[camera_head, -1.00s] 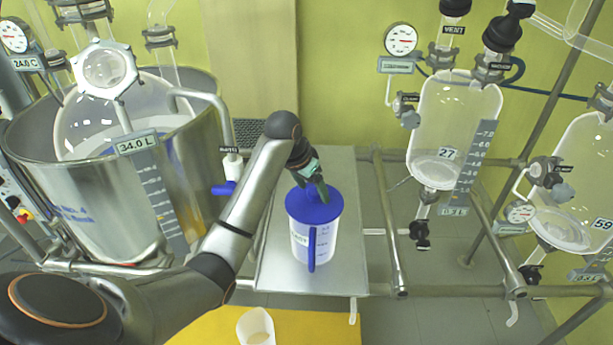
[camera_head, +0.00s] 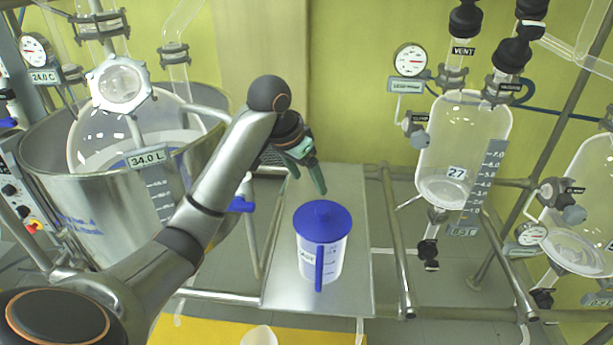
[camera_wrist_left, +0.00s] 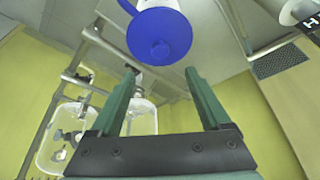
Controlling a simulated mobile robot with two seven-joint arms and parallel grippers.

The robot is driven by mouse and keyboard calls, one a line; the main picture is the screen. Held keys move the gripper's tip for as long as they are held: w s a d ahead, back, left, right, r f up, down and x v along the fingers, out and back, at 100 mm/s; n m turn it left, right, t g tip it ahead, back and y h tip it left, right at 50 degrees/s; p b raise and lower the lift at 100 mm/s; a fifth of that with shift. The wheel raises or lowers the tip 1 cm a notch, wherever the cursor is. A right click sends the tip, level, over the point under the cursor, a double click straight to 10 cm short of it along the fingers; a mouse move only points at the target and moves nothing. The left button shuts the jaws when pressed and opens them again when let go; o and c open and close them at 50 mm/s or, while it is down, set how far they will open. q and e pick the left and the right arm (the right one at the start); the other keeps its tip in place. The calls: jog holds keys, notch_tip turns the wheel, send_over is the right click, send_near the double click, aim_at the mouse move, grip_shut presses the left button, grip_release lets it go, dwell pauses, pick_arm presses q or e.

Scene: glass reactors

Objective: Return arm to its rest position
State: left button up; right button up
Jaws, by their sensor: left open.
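My left gripper (camera_head: 306,177) is raised above the metal shelf, behind and above the blue-lidded jug, and holds nothing. In the left wrist view its two green fingers (camera_wrist_left: 160,75) stand apart with a gap between them. The jug (camera_head: 322,245) is white with a blue lid and blue handle, and stands upright on the shelf. In the left wrist view the jug's blue lid (camera_wrist_left: 159,38) shows beyond the fingertips, apart from them. My right gripper is not in view.
A large steel vessel (camera_head: 70,215) with glass tops stands at the left. A glass receiver (camera_head: 465,145) marked 27 hangs at the right among metal rails. The metal shelf (camera_head: 285,290) is bare around the jug. A white beaker (camera_head: 258,336) is at the bottom edge.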

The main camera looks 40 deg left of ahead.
pick_arm(q)
jog(key=shift+f, duration=0.1)
dwell(0.4)
jog(key=s+d+f+m, duration=0.1)
jog(key=s+d+f, duration=0.3)
jog(key=f, duration=0.4)
jog(key=s+d+f, duration=0.4)
jog(key=s+f, duration=0.1)
jog(key=f, duration=0.3)
jog(key=s+d+f+g, duration=0.1)
jog(key=s+d+f, duration=0.2)
jog(key=s, duration=0.6)
jog(key=s+d+f, duration=0.3)
jog(key=s, duration=0.6)
jog(key=w+d+f+t, duration=0.2)
jog(key=f, duration=0.3)
jog(key=w+d+f+t+h, duration=0.1)
jog(key=w+d+f+t, duration=0.1)
jog(key=f, duration=0.4)
jog(key=shift+w+f+n+t+h, duration=0.3)
jog(key=shift+w+t, duration=0.15)
jog(key=shift+t, duration=0.35)
jog(key=shift+d, duration=0.1)
